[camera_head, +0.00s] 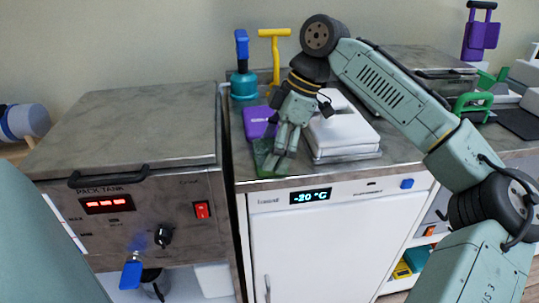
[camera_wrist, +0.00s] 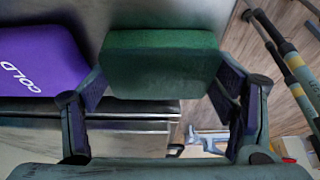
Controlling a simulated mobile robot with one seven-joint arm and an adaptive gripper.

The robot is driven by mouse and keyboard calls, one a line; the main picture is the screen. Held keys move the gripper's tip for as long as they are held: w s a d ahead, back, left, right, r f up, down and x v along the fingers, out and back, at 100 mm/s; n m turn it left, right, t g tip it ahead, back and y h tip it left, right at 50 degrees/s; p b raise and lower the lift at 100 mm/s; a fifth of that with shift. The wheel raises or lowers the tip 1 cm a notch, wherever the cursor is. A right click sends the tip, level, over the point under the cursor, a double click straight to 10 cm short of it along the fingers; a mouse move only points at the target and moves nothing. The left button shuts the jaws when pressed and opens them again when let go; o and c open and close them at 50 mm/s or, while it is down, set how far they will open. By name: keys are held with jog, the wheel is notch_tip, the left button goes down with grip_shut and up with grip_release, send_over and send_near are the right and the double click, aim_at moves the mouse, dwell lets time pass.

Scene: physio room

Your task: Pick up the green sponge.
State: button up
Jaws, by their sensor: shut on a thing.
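The green sponge (camera_wrist: 160,62) is a block held between the two fingers of my gripper (camera_wrist: 160,88) in the wrist view. The finger pads press on its left and right sides. In the head view the sponge (camera_head: 262,150) shows partly behind my gripper (camera_head: 277,158), near the front edge of the counter over the white freezer. I cannot tell whether the sponge touches the counter.
A purple pack marked COLD (camera_wrist: 40,62) lies close beside the sponge; it also shows in the head view (camera_head: 258,122). White stacked pads (camera_head: 343,132) lie to the right. A teal pot with a blue handle (camera_head: 243,82) and a yellow handle (camera_head: 274,50) stand behind.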

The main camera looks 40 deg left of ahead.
aim_at(263, 151)
jog(key=shift+r, duration=0.75)
notch_tip(263, 151, up, 2)
jog(key=shift+s+r, duration=0.1)
jog(key=s+d+b, duration=0.1)
jog(key=s+d, duration=0.1)
jog(key=s, duration=0.2)
jog(key=s+d+r+b, duration=0.1)
jog(key=s+d, duration=0.2)
jog(key=s, duration=0.2)
jog(key=s+d+b, duration=0.1)
jog(key=s+d, duration=0.2)
jog(key=s, duration=0.1)
jog(key=shift+s+d+r, duration=0.15)
jog(key=shift+s, duration=0.1)
